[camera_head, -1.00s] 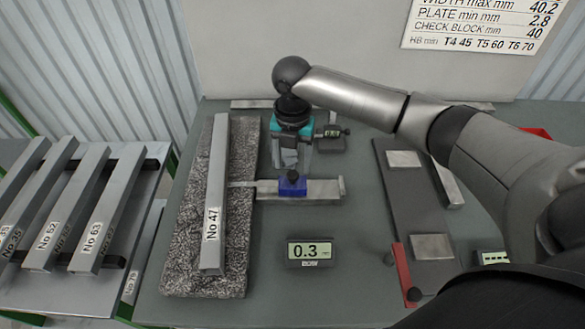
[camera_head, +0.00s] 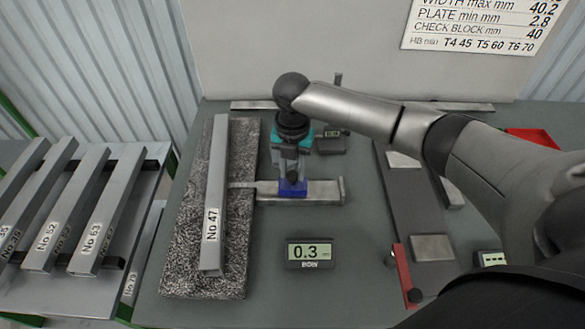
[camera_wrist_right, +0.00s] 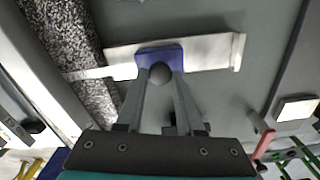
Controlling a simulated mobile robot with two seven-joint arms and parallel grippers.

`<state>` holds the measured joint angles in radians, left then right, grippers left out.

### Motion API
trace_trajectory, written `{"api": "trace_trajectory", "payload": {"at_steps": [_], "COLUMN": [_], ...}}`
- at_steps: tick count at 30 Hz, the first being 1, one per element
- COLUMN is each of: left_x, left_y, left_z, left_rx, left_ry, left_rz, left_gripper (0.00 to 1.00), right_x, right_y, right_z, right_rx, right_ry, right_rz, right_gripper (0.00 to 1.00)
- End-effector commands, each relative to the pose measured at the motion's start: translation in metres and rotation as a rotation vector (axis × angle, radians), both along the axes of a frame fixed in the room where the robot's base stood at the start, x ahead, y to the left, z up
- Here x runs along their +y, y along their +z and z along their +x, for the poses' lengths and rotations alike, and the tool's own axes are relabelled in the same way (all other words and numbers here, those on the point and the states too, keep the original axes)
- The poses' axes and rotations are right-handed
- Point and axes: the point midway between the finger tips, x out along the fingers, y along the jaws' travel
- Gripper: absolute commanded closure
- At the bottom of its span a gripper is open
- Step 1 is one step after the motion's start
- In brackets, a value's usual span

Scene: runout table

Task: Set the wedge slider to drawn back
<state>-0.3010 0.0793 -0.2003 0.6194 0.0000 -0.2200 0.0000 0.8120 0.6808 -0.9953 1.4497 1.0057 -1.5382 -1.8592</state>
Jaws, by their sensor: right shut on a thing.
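The wedge slider is a blue block (camera_head: 293,190) with a dark round knob on a flat metal rail (camera_head: 325,192). A thin tongue at the rail's left end reaches to the bar marked No 47 (camera_head: 216,180). My right gripper (camera_head: 292,178) is above the slider with its fingers down around the knob, shut on it. The right wrist view shows the knob (camera_wrist_right: 160,73) between the fingertips and the blue block (camera_wrist_right: 158,55) behind it. My left gripper is not in view.
The bar lies on a speckled granite slab (camera_head: 180,250). A display (camera_head: 310,253) reading 0.3 stands in front of the rail. A small gauge (camera_head: 331,142) stands behind it. A dark plate with metal blocks (camera_head: 432,247) is right. More bars (camera_head: 100,225) lie on a left rack.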

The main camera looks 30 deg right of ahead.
Motion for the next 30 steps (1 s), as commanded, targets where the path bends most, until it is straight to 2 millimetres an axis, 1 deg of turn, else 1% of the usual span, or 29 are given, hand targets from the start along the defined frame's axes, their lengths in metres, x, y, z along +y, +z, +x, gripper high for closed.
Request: {"api": "trace_trajectory", "payload": {"at_steps": [1,3,5,30], "left_x": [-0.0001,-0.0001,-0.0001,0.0], "left_y": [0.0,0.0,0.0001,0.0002], "left_z": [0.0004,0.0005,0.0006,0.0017], "left_rx": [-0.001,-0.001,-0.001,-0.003], "left_ry": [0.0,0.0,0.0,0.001], "left_rz": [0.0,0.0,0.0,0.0], "left_gripper": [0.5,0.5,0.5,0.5], "right_x": [-0.0001,-0.0001,-0.0001,-0.0003], "right_y": [0.0003,0.0004,0.0004,0.0009], "right_z": [0.0002,0.0002,0.0002,0.0005], "right_rx": [0.0,0.0,0.0,-0.001], "right_ry": [0.0,0.0,0.0,-0.001], "right_rz": [0.0,0.0,0.0,0.0], "right_gripper": [0.86,0.94,1.0,1.0]}}
